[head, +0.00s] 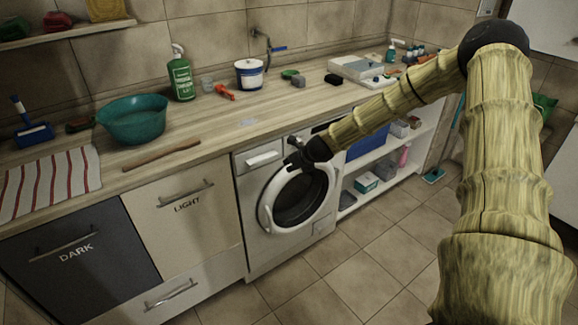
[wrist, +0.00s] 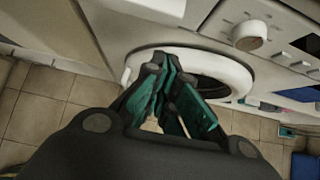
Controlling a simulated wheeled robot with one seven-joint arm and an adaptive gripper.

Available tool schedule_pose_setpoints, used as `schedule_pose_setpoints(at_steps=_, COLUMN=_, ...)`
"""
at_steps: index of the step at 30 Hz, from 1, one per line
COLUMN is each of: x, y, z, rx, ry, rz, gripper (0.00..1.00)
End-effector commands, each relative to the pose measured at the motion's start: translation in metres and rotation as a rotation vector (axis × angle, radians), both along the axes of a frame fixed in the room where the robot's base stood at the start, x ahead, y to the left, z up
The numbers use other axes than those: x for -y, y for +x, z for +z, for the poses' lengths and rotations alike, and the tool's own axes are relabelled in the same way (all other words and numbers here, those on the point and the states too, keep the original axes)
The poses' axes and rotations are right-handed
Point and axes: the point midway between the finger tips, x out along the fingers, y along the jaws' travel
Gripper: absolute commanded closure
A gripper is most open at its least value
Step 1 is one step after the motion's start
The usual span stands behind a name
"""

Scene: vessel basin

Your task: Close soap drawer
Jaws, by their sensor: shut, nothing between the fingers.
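The soap drawer (head: 264,160) is the white panel at the upper left of the washing machine's front. In the wrist view the white drawer front (wrist: 158,8) shows at the top edge, partly cut off. It seems to stand a little proud of the machine, but how far it is out I cannot tell. My gripper (head: 291,162) is just right of the drawer and in front of the machine, above the round door. In the wrist view my gripper (wrist: 168,66) has its fingers together, empty, pointing toward the machine below the drawer. I see no contact with the drawer.
The washing machine's round door (head: 299,197) is shut below my gripper. A control knob (wrist: 249,36) sits right of the drawer. The wooden counter (head: 225,122) runs above, with a brown stick (head: 161,156) near its front edge. The tiled floor (head: 345,255) in front is clear.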

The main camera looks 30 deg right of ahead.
Motion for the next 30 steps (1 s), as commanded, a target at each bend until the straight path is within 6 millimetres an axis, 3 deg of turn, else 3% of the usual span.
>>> schedule_pose_setpoints(at_steps=18, x=0.004, y=-0.039, z=0.04, rx=0.002, ry=0.001, rz=-0.003, gripper=1.0)
schedule_pose_setpoints(at_steps=30, x=0.004, y=-0.05, z=0.05, rx=0.0, ry=0.001, rz=-0.002, gripper=1.0)
